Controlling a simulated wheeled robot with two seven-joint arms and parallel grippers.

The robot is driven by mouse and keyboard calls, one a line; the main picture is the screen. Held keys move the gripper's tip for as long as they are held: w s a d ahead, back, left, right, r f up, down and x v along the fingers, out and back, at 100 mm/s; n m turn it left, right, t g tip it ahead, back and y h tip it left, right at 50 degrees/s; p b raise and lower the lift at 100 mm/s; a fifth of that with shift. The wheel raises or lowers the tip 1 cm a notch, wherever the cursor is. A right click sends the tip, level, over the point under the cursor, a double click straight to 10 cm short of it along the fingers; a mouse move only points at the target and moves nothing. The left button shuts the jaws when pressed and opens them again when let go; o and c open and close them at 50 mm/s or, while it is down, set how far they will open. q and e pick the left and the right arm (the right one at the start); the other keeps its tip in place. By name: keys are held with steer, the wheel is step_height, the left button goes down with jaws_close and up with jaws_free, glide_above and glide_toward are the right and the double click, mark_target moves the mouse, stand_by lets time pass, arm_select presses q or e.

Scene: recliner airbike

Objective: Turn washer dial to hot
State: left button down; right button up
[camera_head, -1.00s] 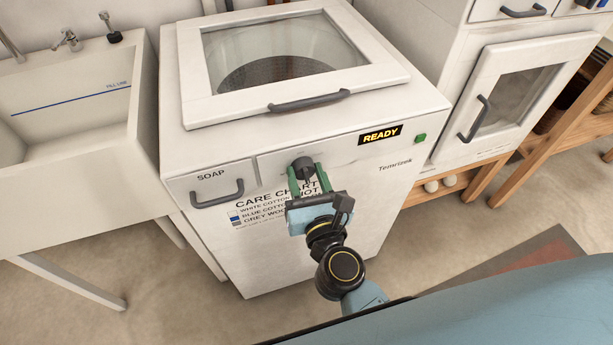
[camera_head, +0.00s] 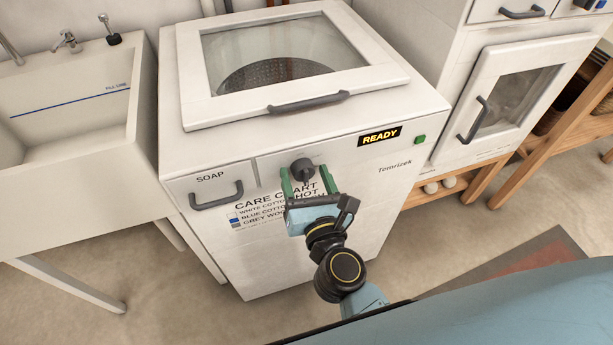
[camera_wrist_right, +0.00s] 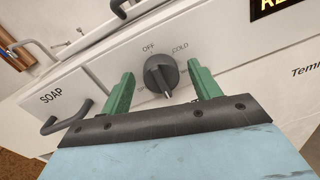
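The washer dial (camera_head: 302,169) is a dark round knob on the front panel of the white washer (camera_head: 345,165). In the right wrist view the dial (camera_wrist_right: 160,73) has OFF printed above it and COLD at its upper right. Its raised grip runs nearly up and down, with a pale mark at the lower end. Labels lower down are partly hidden or unreadable. My right gripper (camera_head: 308,181) is open in front of the dial. Its green fingers (camera_wrist_right: 163,88) stand on either side of the dial with gaps. My left gripper is not in view.
A SOAP drawer handle (camera_head: 217,195) is left of the dial. A READY display (camera_head: 380,136) and a green button (camera_head: 420,139) are to its right. The washer lid (camera_head: 190,85) is closed. A sink (camera_head: 145,105) stands at left, a white cabinet (camera_head: 460,65) at right.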

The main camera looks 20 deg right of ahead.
steer(key=shift+s, duration=0.25)
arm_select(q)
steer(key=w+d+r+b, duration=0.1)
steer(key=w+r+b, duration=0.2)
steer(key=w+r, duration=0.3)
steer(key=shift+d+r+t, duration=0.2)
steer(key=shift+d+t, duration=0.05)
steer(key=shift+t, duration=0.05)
arm_select(e)
steer(key=s, duration=1.3)
steer(key=shift+a, duration=0.2)
steer(key=shift+w, duration=0.1)
